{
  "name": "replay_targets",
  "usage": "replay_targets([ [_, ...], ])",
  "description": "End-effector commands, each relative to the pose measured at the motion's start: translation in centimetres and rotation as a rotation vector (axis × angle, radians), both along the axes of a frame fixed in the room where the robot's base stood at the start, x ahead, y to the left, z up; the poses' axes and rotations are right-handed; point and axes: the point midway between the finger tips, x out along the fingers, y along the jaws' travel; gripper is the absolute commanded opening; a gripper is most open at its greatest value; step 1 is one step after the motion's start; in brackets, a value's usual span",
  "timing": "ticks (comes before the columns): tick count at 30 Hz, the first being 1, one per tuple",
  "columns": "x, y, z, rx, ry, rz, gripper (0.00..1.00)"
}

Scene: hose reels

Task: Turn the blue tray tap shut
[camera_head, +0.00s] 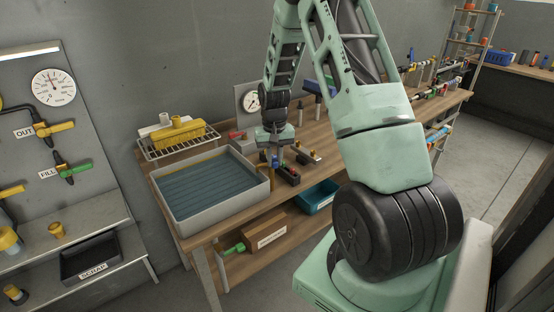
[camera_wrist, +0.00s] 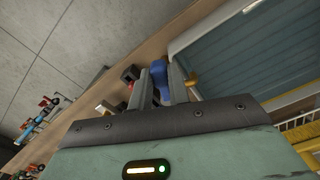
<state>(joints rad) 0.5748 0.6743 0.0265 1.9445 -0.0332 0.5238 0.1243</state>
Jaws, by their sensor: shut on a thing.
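The blue tap (camera_wrist: 159,76) shows its handle between the two fingers of my gripper (camera_wrist: 162,82) in the wrist view. The fingers are shut on the handle, one on each side. In the head view my gripper (camera_head: 275,152) points down at the right edge of the tray, and a little blue of the tap (camera_head: 275,162) shows below it. The tray (camera_head: 226,206) is a wide grey-walled basin of dark water on the workbench. Its rim also shows in the wrist view (camera_wrist: 203,27). The tap's body is mostly hidden, and I cannot tell how far it is turned.
Dark fittings (camera_head: 289,174) stand close to the right of the tap. A wire rack (camera_head: 180,144) with a yellow brush is behind the tray. A teal bin (camera_head: 320,198) and a labelled box (camera_head: 262,232) sit on the lower shelf. A wall panel (camera_head: 48,120) with taps is left.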

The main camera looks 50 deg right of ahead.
Motion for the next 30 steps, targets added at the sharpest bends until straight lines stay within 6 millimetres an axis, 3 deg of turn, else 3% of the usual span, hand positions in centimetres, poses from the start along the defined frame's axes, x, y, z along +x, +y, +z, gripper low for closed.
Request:
replay_targets([
  [30,4.2,1.9,0.2,-0.002,-0.003,-0.935,0.00],
])
